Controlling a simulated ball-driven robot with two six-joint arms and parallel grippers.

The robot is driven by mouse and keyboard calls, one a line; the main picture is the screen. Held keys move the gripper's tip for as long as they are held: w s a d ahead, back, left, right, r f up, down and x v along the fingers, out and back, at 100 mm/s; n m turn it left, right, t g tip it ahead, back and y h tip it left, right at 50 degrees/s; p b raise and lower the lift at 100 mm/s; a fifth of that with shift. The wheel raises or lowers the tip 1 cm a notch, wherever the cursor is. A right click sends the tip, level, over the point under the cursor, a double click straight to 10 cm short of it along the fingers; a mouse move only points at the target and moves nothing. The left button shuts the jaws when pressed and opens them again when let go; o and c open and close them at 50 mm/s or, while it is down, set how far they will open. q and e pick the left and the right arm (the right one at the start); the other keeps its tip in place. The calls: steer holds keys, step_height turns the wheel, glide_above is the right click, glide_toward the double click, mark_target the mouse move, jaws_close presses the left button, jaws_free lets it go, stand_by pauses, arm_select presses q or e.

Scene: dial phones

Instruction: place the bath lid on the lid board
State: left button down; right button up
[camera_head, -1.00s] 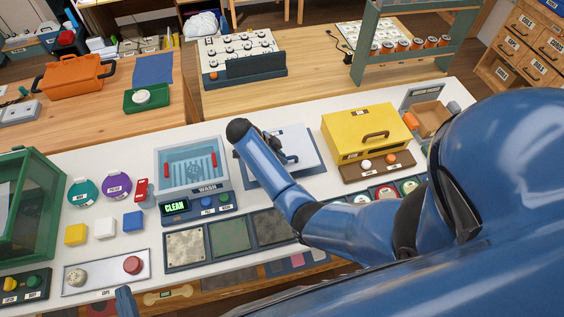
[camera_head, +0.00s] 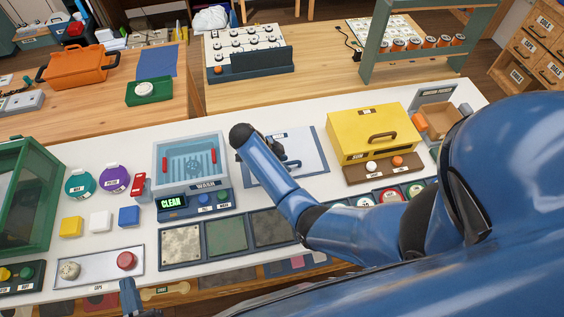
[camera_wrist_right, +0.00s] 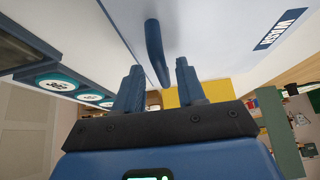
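The bath lid (camera_head: 310,147) is a pale flat plate with a dark blue bar handle (camera_wrist_right: 155,48). It lies over the blue-edged lid board (camera_head: 253,181), right of the wash bath (camera_head: 190,160); my forearm hides part of both, and I cannot tell whether the lid touches the board. My right gripper (camera_wrist_right: 158,88) is open at the lid's handle, whose near end shows between the spread fingertips, with gaps on both sides. In the head view, it is mostly hidden behind my right arm. A blue tip of my left gripper (camera_head: 128,292) shows at the bottom edge; its state is unclear.
A yellow box (camera_head: 372,130) stands close right of the lid. Three sample tiles (camera_head: 227,235) lie in front. Coloured blocks (camera_head: 101,221) and a green-framed case (camera_head: 30,200) are at left. A strip of white tabletop behind the bath is clear.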

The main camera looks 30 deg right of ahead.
steer(key=shift+w+r, duration=0.1)
steer(key=shift+a+r, duration=0.1)
steer(key=shift+r, duration=0.05)
steer(key=b+v, duration=0.1)
steer(key=v, duration=0.3)
steer(key=shift+a, duration=0.1)
steer(key=s+p+v, duration=0.1)
steer(key=p+v, duration=0.4)
steer(key=v, duration=0.2)
steer(key=shift+w+r, duration=0.2)
steer(key=shift+w, duration=0.3)
